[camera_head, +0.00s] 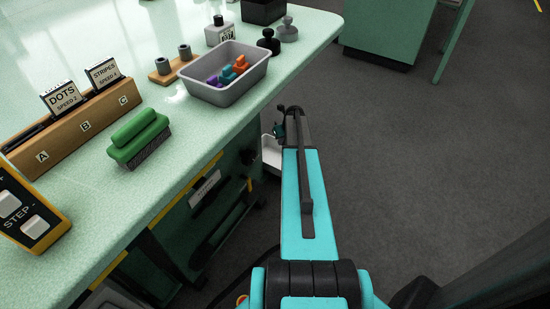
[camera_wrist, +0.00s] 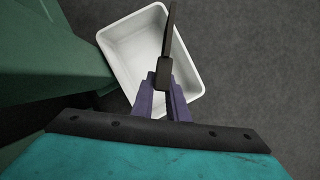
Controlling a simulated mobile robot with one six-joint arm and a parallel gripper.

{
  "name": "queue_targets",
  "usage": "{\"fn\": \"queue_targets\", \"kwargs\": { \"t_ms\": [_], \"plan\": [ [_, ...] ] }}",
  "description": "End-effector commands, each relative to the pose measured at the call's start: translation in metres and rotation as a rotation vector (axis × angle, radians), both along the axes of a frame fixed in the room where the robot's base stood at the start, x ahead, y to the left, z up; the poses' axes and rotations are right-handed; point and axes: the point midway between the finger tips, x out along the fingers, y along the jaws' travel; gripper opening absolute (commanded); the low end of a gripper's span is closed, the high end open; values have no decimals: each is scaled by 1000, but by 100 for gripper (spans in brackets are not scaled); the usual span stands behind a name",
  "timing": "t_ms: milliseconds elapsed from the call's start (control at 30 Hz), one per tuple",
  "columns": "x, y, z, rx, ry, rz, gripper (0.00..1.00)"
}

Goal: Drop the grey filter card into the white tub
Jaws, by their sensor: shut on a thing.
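The white tub (camera_wrist: 128,45) lies below my gripper (camera_wrist: 164,88) in the wrist view, and its visible inside looks empty. My gripper is shut on the grey filter card (camera_wrist: 170,30), which shows nearly edge-on as a thin dark strip with a dark block at its near end. The card is over the tub's opening in this view; its height above the tub is hard to tell. In the head view a part of the white tub (camera_head: 271,153) shows on the floor beside the bench, behind my arm. My fingertips and the card are not clear there.
The green bench (camera_head: 190,140) stands left of my arm, with its side close to the tub. On it are a grey bin (camera_head: 225,82) with coloured pieces, a green brush (camera_head: 137,138) and a wooden card rack (camera_head: 75,128). The floor (camera_head: 430,130) to the right is clear.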

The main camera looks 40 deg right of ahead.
Motion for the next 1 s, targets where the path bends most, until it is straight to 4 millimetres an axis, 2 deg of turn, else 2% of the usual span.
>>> {"fn": "queue_targets", "kwargs": {
  "t_ms": [567, 1000],
  "plan": [
    [1, 1, -4, -1, -1, -2, 0],
    [1, 0, -35, -1, -1, -2, 0]
  ]
}}
